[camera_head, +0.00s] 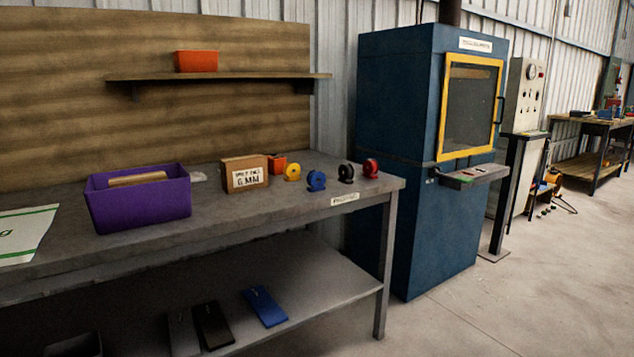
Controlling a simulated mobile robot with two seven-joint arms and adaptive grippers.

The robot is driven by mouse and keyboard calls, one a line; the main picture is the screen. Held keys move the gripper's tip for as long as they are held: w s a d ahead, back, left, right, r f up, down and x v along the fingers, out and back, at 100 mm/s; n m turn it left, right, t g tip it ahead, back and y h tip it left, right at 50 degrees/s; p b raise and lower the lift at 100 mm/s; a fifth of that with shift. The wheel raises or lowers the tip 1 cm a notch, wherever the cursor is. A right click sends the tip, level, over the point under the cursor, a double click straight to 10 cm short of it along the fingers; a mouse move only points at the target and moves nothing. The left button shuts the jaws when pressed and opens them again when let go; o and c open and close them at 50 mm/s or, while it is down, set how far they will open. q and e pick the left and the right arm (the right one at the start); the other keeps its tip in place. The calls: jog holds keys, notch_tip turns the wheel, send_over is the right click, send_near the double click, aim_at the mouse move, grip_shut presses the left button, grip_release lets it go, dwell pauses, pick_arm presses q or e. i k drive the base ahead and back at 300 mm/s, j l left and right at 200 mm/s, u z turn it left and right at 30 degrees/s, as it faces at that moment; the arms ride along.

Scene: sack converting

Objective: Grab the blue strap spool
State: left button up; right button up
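The blue strap spool (316,181) stands on the grey workbench (250,217), near its front edge toward the right end. It is in a loose group with a yellow spool (292,172) to its left and behind, a black spool (346,172) to its right, and a red spool (370,168) further right. Nothing covers the blue spool. Neither of my grippers shows in the head view.
A blue cabinet (400,150) with a yellow-framed door stands right of the bench. Open floor (520,290) lies at the lower right.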

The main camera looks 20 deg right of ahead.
aim_at(316, 180)
jog(key=i+l, duration=0.1)
jog(key=l, duration=0.3)
jog(key=i+l+u, duration=0.1)
jog(key=l, duration=0.3)
jog(key=i+l, duration=0.15)
jog(key=l, duration=0.3)
jog(key=i+l+u, duration=0.1)
jog(key=l, duration=0.3)
jog(key=i+l, duration=0.1)
jog(key=l, duration=0.35)
jog(key=j+u, duration=0.05)
